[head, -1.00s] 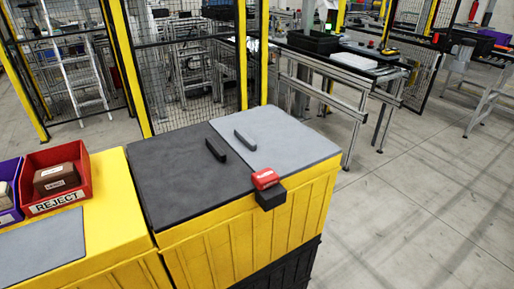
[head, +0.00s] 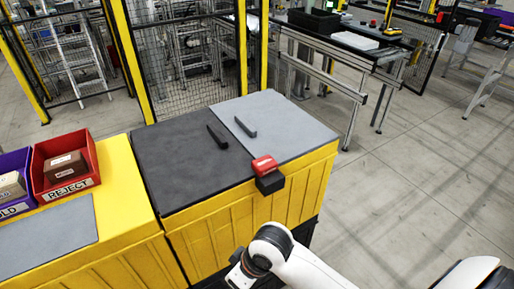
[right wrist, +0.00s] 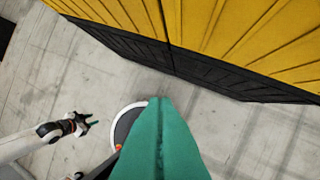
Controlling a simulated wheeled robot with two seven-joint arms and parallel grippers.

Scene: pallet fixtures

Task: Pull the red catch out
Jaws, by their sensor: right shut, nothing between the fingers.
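The red catch (head: 264,164) sits on a black block (head: 270,183) at the front edge of the yellow fixture (head: 215,228), below the grey plate in the head view. My right arm reaches in from the lower right, below and apart from the catch; its fingers are out of that view. In the right wrist view my right gripper (right wrist: 158,101) shows two green fingers pressed together, empty, over the floor beside the fixture's dark base. The catch is not in the wrist view.
Two dark bars (head: 217,137) (head: 245,126) stand on the black and grey tops. A red REJECT bin (head: 92,165) holding a brown box stands on the yellow surface at left. Mesh fencing and a conveyor (head: 335,50) lie behind.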

